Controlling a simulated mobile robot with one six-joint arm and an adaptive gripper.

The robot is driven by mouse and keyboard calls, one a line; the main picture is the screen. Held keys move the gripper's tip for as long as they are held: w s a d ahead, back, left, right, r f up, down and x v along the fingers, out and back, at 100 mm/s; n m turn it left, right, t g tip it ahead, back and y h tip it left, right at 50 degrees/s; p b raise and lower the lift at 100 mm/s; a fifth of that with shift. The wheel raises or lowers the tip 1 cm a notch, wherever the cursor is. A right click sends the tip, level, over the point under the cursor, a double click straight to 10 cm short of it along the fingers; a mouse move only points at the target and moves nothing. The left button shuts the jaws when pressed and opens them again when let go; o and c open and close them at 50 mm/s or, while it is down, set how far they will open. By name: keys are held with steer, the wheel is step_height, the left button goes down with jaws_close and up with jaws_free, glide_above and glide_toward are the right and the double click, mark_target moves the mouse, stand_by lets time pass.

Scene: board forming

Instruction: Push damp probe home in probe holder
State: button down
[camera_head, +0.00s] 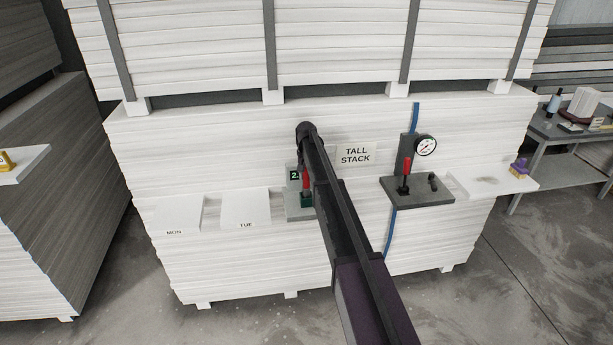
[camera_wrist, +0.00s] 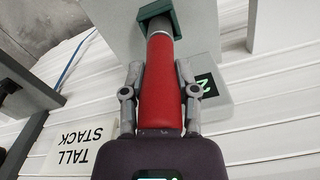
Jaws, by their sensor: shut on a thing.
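The damp probe (camera_wrist: 160,85) has a red handle and a short grey shaft. In the wrist view my gripper (camera_wrist: 158,74) is shut on the red handle, one finger on each side. The grey shaft runs into the dark green probe holder (camera_wrist: 154,11), with some of the shaft showing outside it. My arm hides part of that shelf and my fingers there. How deep the tip sits inside the holder is hidden.
Blank white shelves marked MON (camera_head: 178,214) and TUE (camera_head: 245,208) are to the left. The TALL STACK sign (camera_head: 356,155) is close beside my arm.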

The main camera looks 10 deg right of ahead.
steer(key=shift+f+b, duration=0.95)
steer(key=shift+f, duration=0.05)
steer(key=shift+c, duration=1.5)
jaws_free()
steer(key=shift+r, duration=0.2)
step_height(320, 180, up, 11)
steer(key=p, duration=1.1)
steer(key=shift+f, duration=0.1)
steer(key=s+a+f+b, duration=0.2)
steer(key=a, duration=0.8)
steer(key=s+a+f+b, duration=0.2)
steer(key=s+a, duration=0.1)
steer(key=a, duration=0.6)
steer(key=shift+a+f+b, duration=0.35)
steer(key=shift+f, duration=0.05)
steer(key=shift+s, duration=0.1)
